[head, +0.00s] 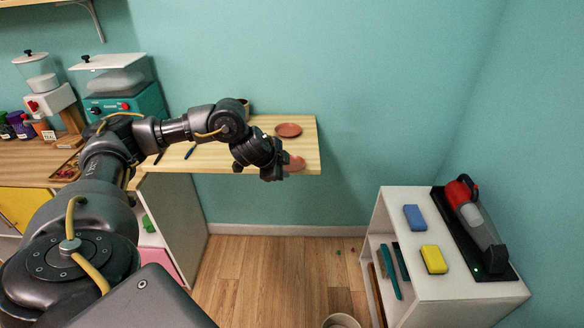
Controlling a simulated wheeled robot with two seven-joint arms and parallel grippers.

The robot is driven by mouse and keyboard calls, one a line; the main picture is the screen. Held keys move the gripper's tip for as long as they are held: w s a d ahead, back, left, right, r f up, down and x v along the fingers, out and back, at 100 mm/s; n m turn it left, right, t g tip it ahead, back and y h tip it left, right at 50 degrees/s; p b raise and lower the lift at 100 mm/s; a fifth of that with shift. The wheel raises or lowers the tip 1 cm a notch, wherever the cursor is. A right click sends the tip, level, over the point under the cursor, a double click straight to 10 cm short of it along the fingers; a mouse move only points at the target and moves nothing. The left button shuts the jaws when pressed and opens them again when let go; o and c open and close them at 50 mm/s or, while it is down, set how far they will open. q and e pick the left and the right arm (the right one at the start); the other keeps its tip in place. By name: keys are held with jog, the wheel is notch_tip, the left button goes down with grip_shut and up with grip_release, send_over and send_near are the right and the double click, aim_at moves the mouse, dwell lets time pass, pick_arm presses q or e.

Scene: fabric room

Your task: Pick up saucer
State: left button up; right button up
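A round terracotta saucer (288,129) lies flat on the wooden counter near its right end. A second reddish-pink piece (297,162), perhaps another saucer, shows at the counter's front edge, partly hidden behind my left gripper (279,172). My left arm reaches in from the left, and its gripper is right beside this second piece. The fingers are dark and small, so I cannot tell if they are open or shut, or whether they touch the piece. My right gripper is not in view.
The wooden counter (222,160) has a dark pot (244,104) behind my arm and dispensers at the left. A white shelf unit (450,285) at the right holds a blue sponge (414,217), a yellow sponge (433,259) and a hand vacuum (470,215). The floor between is mostly clear.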

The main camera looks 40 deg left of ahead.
aim_at(289, 170)
pick_arm(q)
jog(key=shift+a+x, duration=0.15)
jog(key=shift+x, duration=1.2)
jog(key=shift+a+x, duration=0.15)
jog(key=shift+x, duration=1.2)
jog(key=shift+r, duration=0.1)
grip_shut()
